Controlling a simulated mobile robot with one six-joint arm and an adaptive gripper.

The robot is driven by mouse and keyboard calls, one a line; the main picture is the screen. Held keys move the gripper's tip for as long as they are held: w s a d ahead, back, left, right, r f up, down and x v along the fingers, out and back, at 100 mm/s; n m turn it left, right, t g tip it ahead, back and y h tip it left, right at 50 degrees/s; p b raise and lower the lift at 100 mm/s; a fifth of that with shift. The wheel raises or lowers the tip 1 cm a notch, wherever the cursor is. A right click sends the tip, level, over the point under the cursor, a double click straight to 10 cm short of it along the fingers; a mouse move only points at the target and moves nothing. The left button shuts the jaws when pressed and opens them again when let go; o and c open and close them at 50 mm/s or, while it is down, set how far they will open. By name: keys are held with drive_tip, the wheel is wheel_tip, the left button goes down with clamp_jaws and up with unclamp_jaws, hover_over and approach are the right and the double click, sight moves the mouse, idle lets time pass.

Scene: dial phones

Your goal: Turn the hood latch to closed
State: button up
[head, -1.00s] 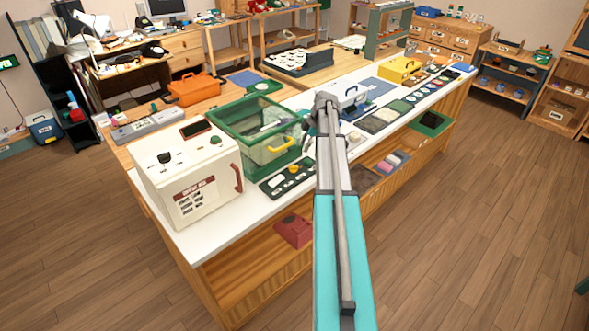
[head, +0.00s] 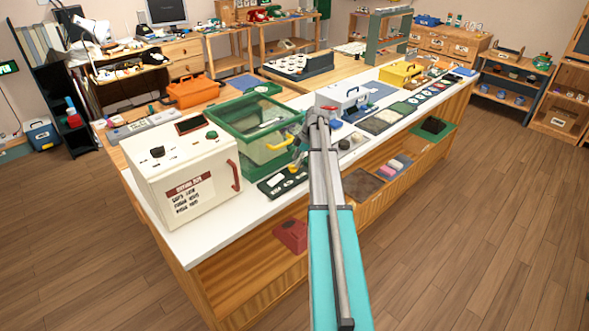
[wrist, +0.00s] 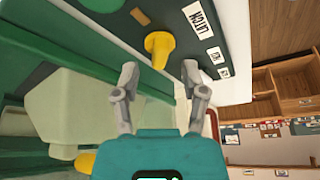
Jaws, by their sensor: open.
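The latch is a yellow knob (wrist: 159,46) with a flared base on a dark panel (wrist: 120,35), beside a white label reading LATCH (wrist: 198,20). My gripper (wrist: 159,76) is open in the wrist view, with its two fingertips spread either side of the knob's near end. I cannot tell whether they touch it. In the head view my gripper (head: 298,150) is small, beside the green-framed clear hood (head: 250,110) and above the dark panel (head: 270,188). The arm partly hides the panel. Whether the latch is at closed cannot be read.
A cream box with a red handle (head: 185,175) stands left of the hood on the white counter. A white case (head: 343,97) stands just beyond my arm. Green hood framing (wrist: 60,50) runs close along the left of my gripper in the wrist view.

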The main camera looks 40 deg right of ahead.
drive_tip(key=shift+b+x, duration=0.7)
drive_tip(key=shift+x, duration=0.3)
drive_tip(key=shift+c, duration=0.3)
